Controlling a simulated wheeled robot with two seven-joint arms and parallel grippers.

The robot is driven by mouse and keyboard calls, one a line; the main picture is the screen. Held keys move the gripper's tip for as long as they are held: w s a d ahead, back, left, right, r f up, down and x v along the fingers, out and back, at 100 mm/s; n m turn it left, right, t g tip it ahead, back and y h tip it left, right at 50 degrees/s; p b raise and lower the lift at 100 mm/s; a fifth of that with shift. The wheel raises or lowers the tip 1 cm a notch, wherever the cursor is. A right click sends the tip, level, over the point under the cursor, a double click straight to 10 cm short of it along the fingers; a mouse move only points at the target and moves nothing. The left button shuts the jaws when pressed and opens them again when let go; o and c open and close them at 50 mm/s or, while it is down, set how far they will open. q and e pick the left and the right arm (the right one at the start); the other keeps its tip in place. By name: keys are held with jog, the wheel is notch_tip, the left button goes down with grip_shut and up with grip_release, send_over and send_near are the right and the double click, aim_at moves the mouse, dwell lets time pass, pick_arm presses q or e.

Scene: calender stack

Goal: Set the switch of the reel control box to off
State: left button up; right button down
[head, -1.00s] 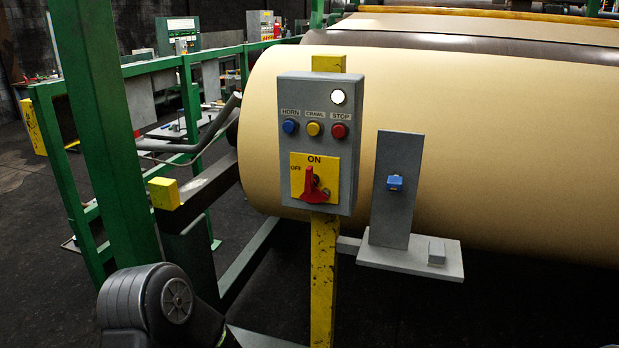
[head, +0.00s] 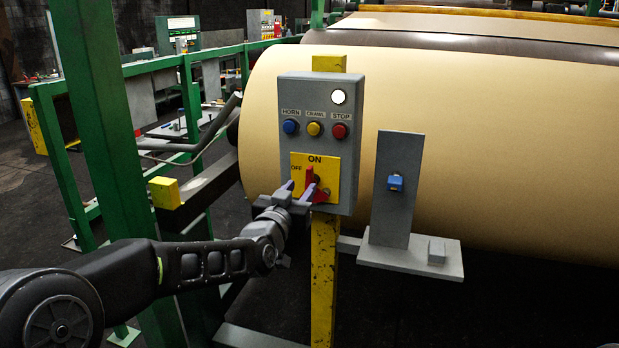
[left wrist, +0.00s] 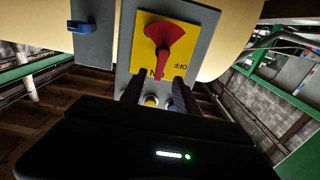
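The grey reel control box (head: 285,100) is on a yellow post in front of the large roll. On its yellow plate (head: 332,165) is a red switch (head: 310,176), with its narrow end pointing up to ON; OFF is to the left. The left wrist view shows the switch (left wrist: 165,42) and plate (left wrist: 200,38) upside down. My left gripper (head: 299,191) is open in front of the switch's lower part. In the left wrist view its fingers (left wrist: 158,82) are apart, with the switch's narrow end between or just beyond them; contact cannot be told. My right gripper is out of view.
Blue (head: 290,127), yellow (head: 314,129) and red (head: 339,131) buttons and a lit white lamp (head: 338,97) are above the switch. A grey bracket with a blue part (head: 396,183) stands to the right. A green post (head: 100,130) and a yellow-ended bar (head: 164,193) are to the left.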

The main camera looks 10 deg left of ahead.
aim_at(308, 179)
pick_arm(q)
jog(key=w, duration=0.2)
jog(key=w+p, duration=0.1)
jog(key=w, duration=0.2)
jog(key=w+p, duration=0.1)
jog(key=w, duration=0.1)
jog(key=shift+w+d, duration=0.3)
jog(key=shift+w, duration=0.1)
jog(key=shift+c, duration=0.6)
grip_shut()
